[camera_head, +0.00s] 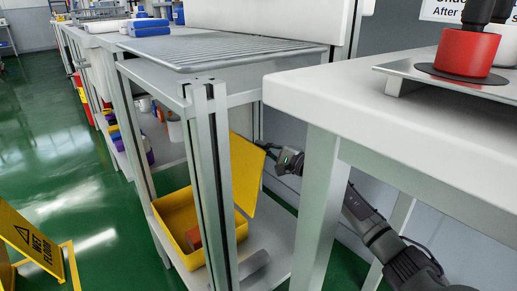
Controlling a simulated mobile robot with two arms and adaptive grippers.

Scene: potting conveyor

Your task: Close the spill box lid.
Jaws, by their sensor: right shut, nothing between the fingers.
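The yellow spill box (172,215) sits on the lower shelf of a metal-framed bench, partly hidden by a bench leg. Its yellow lid (245,172) stands open and upright at the box's right side. An orange-brown block shape (194,238) shows inside the box. My right gripper (270,152) is shut and empty beside the lid's upper right edge. I cannot tell whether it touches the lid. My left gripper is not in view.
Bench legs (209,190) stand in front of the box. A white table (385,130) with a red pot (466,52) is at the right, above my right arm. A grey scoop-like object (252,266) lies on the shelf. A yellow wet floor sign (30,245) stands at left.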

